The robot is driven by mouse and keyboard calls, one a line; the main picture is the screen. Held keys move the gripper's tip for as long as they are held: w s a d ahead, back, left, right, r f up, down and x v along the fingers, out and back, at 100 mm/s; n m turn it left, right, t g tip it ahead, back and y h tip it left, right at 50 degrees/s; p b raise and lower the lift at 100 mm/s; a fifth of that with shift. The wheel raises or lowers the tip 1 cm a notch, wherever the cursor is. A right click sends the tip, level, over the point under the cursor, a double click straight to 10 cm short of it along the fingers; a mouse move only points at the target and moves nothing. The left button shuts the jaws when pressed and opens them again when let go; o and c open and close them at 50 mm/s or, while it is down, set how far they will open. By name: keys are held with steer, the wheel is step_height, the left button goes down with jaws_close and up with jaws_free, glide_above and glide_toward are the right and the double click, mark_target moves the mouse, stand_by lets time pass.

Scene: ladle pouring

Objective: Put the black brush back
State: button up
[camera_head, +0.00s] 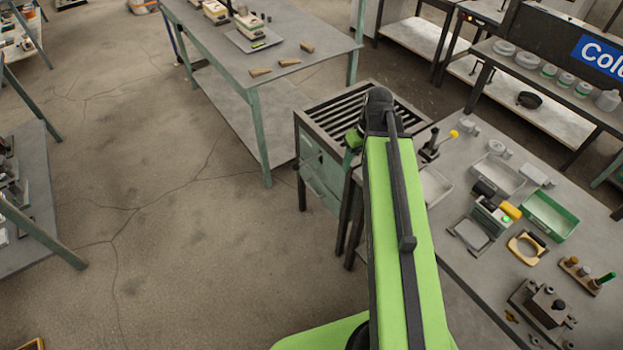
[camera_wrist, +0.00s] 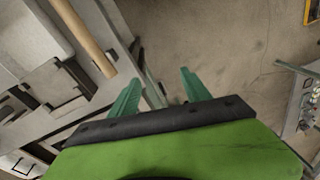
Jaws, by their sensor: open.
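I cannot make out the black brush for certain in either view. A small wooden rack (camera_head: 586,274) on the right bench holds several upright handles, one brown and one green; I cannot tell whether a black one is among them. My gripper (camera_wrist: 159,77) is open and empty, its two green fingers spread over the floor beside a bench edge. In the head view it is mostly hidden behind my black wrist, near the slatted top of a green cabinet (camera_head: 322,165).
A wooden rod (camera_wrist: 84,37) lies at upper left in the wrist view.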

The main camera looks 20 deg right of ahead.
steer(key=s+a+m+h, duration=0.1)
steer(key=a, duration=1.6)
steer(key=shift+s+a+f+g+b, duration=0.3)
steer(key=shift+s+a+f+b, duration=0.05)
steer(key=shift+s+f, duration=0.1)
